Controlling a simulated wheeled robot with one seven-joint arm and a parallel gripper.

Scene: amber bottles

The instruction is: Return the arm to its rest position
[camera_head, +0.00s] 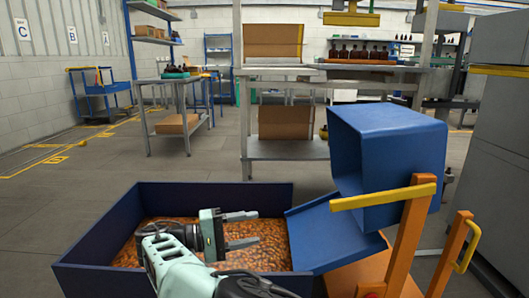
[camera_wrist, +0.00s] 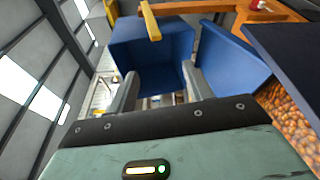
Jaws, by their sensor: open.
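My gripper (camera_head: 241,230) is in the head view, above the dark blue crate (camera_head: 215,190) of small amber bottles (camera_head: 265,235). Its two fingers are apart and point right, with nothing between them. In the wrist view my gripper (camera_wrist: 160,95) also shows spread, empty fingers. Beyond them is a blue bin (camera_wrist: 150,45), and the amber bottles (camera_wrist: 290,120) lie at the right edge. My arm reaches in from the bottom of the head view and covers part of the crate's near side.
The blue bin (camera_head: 385,150) stands at the right on an orange frame (camera_head: 410,235) with a yellow bar. A blue chute (camera_head: 330,235) slopes beside the crate. A metal table (camera_head: 290,155) with cardboard boxes and brown bottles stands behind. Grey cabinets (camera_head: 498,160) stand far right. Open floor lies left.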

